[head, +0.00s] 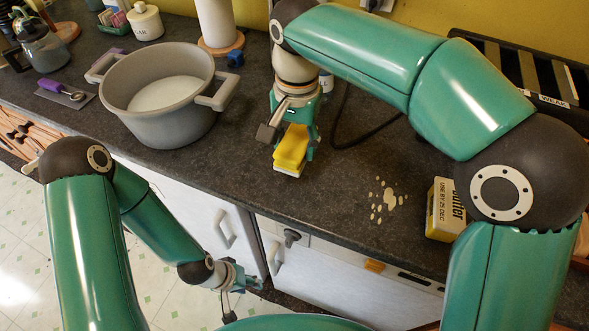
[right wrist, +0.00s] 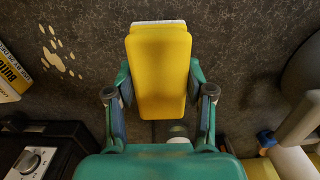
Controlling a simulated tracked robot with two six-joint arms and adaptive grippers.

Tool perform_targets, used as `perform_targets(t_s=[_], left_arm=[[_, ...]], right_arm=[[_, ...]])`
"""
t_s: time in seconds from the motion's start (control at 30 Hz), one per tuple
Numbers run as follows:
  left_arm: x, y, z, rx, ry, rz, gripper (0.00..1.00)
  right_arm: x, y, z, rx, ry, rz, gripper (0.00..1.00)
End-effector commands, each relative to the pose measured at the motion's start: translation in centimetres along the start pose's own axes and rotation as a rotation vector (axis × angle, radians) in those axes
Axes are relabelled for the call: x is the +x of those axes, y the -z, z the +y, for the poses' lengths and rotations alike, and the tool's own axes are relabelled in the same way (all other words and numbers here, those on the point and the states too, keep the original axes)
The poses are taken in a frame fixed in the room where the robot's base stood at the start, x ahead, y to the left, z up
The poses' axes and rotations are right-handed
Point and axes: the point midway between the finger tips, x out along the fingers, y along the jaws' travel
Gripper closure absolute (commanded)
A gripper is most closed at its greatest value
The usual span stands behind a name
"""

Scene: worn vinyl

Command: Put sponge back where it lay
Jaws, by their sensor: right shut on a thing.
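The yellow sponge (head: 290,150) has a pale underside and stands out over the dark counter, left of a cream-coloured spill. My right gripper (head: 291,140) is shut on it, one finger at each side. In the right wrist view the sponge (right wrist: 158,75) sits between the two fingers (right wrist: 158,97). Its lower end is at or just above the worktop; I cannot tell whether it touches. My left gripper (head: 245,290) hangs low in front of the cupboards, fingers apart and empty. No mark shows where the sponge lay.
The cream spill (head: 387,198) and a butter box (head: 444,210) lie to the right. A grey pot (head: 168,125) stands to the left. A paper-roll holder (head: 218,42) and a black toaster (head: 510,70) stand behind. The counter (head: 225,165) between pot and sponge is clear.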

Motion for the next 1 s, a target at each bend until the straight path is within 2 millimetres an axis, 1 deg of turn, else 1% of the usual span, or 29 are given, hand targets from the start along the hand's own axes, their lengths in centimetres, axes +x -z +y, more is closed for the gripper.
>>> perform_targets(t_s=[0.03, 0.1, 0.2, 0.37, 0.6, 0.7, 0.87, 0.9, 0.97, 1.0], left_arm=[[0.1, 0.0, -0.1, 0.0, 0.0, 0.0, 0.6], [0.2, 0.0, -0.1, 0.0, 0.0, 0.0, 0.6], [0.2, 0.0, -0.1, 0.0, 0.0, 0.001, 0.6], [0.3, 0.0, -0.1, 0.0, 0.0, 0.001, 0.6], [0.3, 0.0, -0.1, 0.0, 0.0, 0.001, 0.6], [0.3, 0.0, -0.1, 0.0, 0.0, 0.001, 0.6], [0.3, 0.0, -0.1, 0.0, 0.0, 0.001, 0.6], [0.3, 0.0, -0.1, 0.0, 0.0, 0.001, 0.6], [0.3, 0.0, -0.1, 0.0, 0.0, 0.001, 0.6], [0.3, 0.0, -0.1, 0.0, 0.0, 0.001, 0.6]], right_arm=[[1.2, 0.0, 0.1, 0.001, -0.004, -0.002, 0.8], [2.5, 0.1, 0.2, 0.002, -0.004, -0.002, 0.8], [3.5, 0.2, 0.1, 0.001, -0.002, 0.0, 0.8], [4.5, 0.2, 0.1, 0.001, -0.002, 0.0, 0.8], [7.7, 0.3, 0.2, 0.003, -0.003, -0.001, 0.8], [8.2, 0.3, 0.1, 0.003, -0.001, 0.0, 0.8], [8.3, 0.3, 0.1, 0.002, -0.002, 0.0, 0.8], [8.3, 0.3, 0.2, 0.002, -0.002, -0.001, 0.44], [8.3, 0.3, 0.2, 0.002, -0.003, -0.001, 0.34], [8.3, 0.3, 0.1, 0.002, -0.002, -0.001, 0.27]])
